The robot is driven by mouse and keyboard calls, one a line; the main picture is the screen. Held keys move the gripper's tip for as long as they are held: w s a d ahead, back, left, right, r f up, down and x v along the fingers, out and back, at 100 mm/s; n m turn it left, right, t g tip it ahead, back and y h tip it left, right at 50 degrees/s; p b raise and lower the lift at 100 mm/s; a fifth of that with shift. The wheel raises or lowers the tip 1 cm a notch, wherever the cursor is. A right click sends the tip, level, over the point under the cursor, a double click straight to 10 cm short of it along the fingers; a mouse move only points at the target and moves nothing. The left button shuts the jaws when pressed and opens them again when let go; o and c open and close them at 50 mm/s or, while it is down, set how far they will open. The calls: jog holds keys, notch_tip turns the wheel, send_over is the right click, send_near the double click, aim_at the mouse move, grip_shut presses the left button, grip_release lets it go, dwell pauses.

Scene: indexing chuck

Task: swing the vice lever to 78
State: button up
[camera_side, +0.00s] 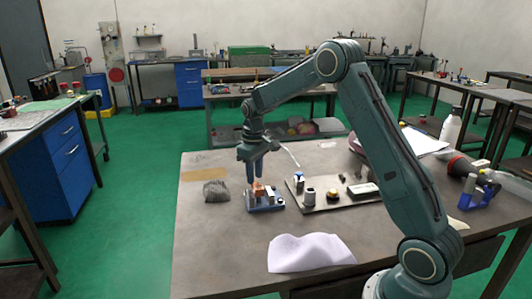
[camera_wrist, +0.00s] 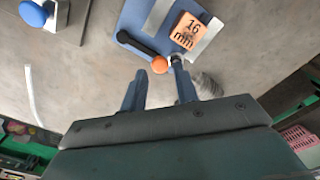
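The small vice (camera_side: 268,206) has a blue base and sits on the brown table in the side view. In the wrist view the vice (camera_wrist: 133,18) shows pale jaws and an orange block (camera_wrist: 187,30) marked "16 mm" between them. Its black lever (camera_wrist: 136,44) ends in an orange knob (camera_wrist: 160,64). My gripper (camera_wrist: 160,70) is open, fingers pointing at the vice, with the knob showing in the gap near the fingertips. I cannot tell whether a finger touches it. In the side view my gripper (camera_side: 251,174) is above the vice. No scale or number for 78 is readable.
A grey ribbed lump (camera_side: 216,191) lies left of the vice. A plate (camera_side: 333,204) with a blue knob (camera_side: 299,176) and several fittings lies to the right. A white cloth (camera_side: 308,253) lies in front. Table between vice and cloth is clear.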

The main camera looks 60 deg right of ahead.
jog(key=shift+f, duration=1.1)
grip_shut()
